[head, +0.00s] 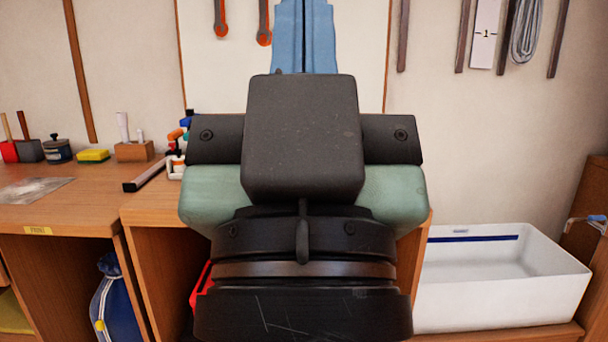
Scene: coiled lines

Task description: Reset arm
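My arm fills the middle of the head view, with dark and green links folded close to the camera. My gripper is not visible, so I cannot tell what its fingers are doing. The arm hides the middle of the wooden bench and part of the wall behind it.
A white basin (500,292) stands right. A blue bag (118,308) sits below. A coiled line (525,32) hangs on the wall.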

